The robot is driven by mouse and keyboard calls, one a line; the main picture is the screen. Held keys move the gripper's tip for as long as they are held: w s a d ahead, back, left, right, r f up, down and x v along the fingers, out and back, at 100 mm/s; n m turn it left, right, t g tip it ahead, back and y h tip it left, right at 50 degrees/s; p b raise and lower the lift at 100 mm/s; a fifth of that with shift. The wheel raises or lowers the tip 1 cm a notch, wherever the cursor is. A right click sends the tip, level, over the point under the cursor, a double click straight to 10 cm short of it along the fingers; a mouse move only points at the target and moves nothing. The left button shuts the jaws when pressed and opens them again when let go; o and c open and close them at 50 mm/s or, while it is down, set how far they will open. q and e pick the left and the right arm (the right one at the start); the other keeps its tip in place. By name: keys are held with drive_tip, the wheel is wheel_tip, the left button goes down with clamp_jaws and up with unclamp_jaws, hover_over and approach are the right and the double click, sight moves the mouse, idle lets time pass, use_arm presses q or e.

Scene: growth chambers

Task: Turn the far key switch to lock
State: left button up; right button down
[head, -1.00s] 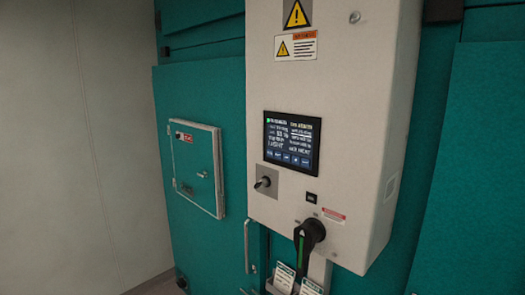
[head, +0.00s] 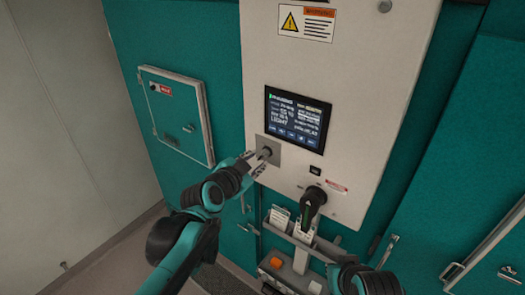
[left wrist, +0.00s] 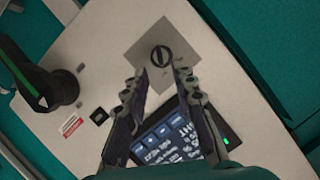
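The key switch (head: 267,152) sits on a small grey square plate (head: 273,143) on the white control box, below and left of the screen. In the left wrist view the key switch (left wrist: 161,57) is a dark round piece with a bar across it. My left gripper (head: 258,163) is at the plate in the head view. In the left wrist view its two fingers (left wrist: 161,74) are apart, with the key just beyond the tips and between them; no contact is visible. My right arm (head: 365,280) shows at the bottom; I cannot make out its fingers.
A black rotary handle with a green stripe (head: 313,203) sticks out below and right of the key switch. Above is a lit screen (head: 297,120). Tags (head: 280,218) and an orange-buttoned box (head: 276,262) lie lower. A teal panel door (head: 176,115) is at left.

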sight(261, 157)
use_arm(q)
drive_tip(key=x, duration=0.5)
drive_tip(key=shift+w+a, duration=0.15)
drive_tip(key=shift+w+d+f+p, duration=0.15)
drive_tip(key=shift+w+d+p, duration=0.05)
drive_tip(key=shift+d+p, duration=0.1)
drive_tip(key=shift+a, duration=0.1)
clamp_jaws()
